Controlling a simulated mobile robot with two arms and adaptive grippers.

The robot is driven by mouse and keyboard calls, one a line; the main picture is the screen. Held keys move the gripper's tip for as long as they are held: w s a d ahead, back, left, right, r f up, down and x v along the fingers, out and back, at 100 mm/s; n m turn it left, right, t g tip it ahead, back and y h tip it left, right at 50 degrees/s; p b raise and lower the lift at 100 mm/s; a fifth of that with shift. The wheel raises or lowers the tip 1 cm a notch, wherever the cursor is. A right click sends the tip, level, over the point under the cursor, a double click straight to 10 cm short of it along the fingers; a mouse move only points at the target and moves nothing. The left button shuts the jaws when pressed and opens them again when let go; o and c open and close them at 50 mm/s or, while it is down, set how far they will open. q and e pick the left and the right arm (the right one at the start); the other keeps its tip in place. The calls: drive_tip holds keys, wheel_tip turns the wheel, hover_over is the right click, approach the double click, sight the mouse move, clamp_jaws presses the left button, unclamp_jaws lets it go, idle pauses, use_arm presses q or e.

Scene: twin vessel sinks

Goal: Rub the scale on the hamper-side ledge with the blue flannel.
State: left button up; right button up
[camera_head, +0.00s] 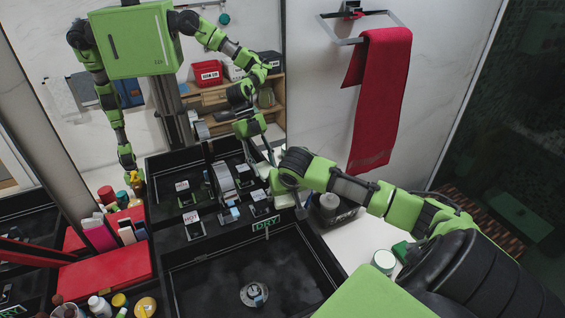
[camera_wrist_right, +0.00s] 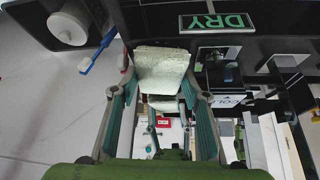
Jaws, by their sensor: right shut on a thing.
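My right gripper (camera_head: 285,188) reaches over the back right corner of the near sink, close to the mirror. In the right wrist view it is shut on a pale, speckled cloth-like piece (camera_wrist_right: 162,68), held between the fingertips (camera_wrist_right: 160,85). The piece looks greenish white there, so I cannot tell by colour that it is the blue flannel. My left gripper shows only as a mirror reflection, too small to read.
A canister (camera_head: 328,203) stands on a dark tray right of the gripper; a blue brush (camera_wrist_right: 98,52) lies beside it. A DRY sign (camera_head: 266,222) and taps line the sink's back. A red towel (camera_head: 380,100) hangs on the wall.

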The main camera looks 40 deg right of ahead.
drive_tip(key=shift+f, duration=0.7)
